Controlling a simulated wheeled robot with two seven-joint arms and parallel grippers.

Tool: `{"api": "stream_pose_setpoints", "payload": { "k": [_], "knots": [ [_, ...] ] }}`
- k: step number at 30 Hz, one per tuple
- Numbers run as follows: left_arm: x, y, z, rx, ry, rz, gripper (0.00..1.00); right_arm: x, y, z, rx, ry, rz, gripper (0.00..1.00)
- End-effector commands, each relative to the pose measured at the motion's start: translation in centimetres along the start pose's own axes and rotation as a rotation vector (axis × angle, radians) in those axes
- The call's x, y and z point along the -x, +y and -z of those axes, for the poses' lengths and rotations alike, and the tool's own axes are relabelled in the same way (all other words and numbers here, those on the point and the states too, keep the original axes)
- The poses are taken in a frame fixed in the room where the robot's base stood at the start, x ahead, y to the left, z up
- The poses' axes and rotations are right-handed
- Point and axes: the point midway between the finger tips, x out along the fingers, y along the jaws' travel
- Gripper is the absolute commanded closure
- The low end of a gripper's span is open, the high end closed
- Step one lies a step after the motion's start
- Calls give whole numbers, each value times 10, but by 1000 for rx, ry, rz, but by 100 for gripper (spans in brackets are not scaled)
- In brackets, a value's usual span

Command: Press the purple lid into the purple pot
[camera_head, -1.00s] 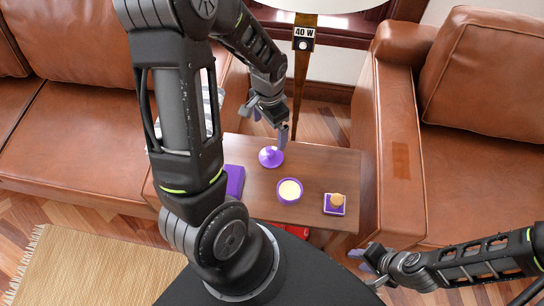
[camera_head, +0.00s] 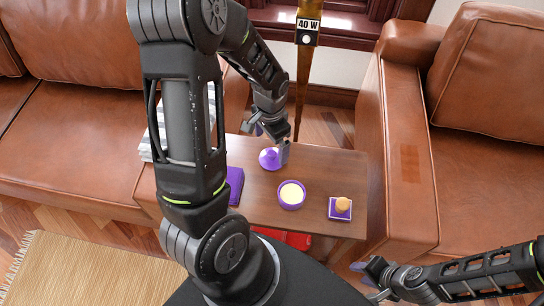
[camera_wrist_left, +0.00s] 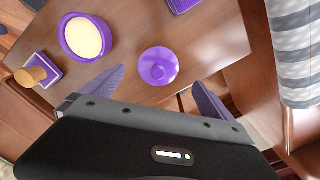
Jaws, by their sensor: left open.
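The purple lid (camera_head: 269,159), a round disc with a knob, lies on the wooden side table (camera_head: 262,205). In the left wrist view the lid (camera_wrist_left: 158,66) sits ahead of and between the two fingers. The purple pot (camera_head: 291,195), round with a cream-coloured inside, stands to the right of and nearer than the lid; it also shows in the left wrist view (camera_wrist_left: 85,37). My left gripper (camera_head: 272,142) is open and empty, just beside and above the lid. My right gripper (camera_head: 368,280) is low at the right, away from the table; its jaw opening is unclear.
A stamp with a wooden knob on a purple-edged pad (camera_head: 340,207) stands right of the pot. A purple box or book (camera_head: 235,185) lies at the table's left. A lamp post (camera_head: 304,70) rises behind; leather sofas (camera_head: 400,150) flank the table.

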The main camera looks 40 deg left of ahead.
Motion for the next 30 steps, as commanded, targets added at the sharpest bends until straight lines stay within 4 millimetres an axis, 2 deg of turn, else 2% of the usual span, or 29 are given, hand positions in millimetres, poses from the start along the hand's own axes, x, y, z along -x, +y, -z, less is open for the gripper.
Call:
{"api": "stream_pose_setpoints", "payload": {
  "k": [3,14,24,30],
  "knots": [
    [-12,0,0,1,-2,0,2,-2,1,0,0,0,0,64],
    [-16,0,0,0,0,0,2,-2,1,0,0,0,0,64],
    [-60,2,2,0,-3,-1,2,-4,2,0,0,0,0,64],
    [-65,2,3,0,2,1,2,-4,2,0,0,0,0,64]
  ]
}}
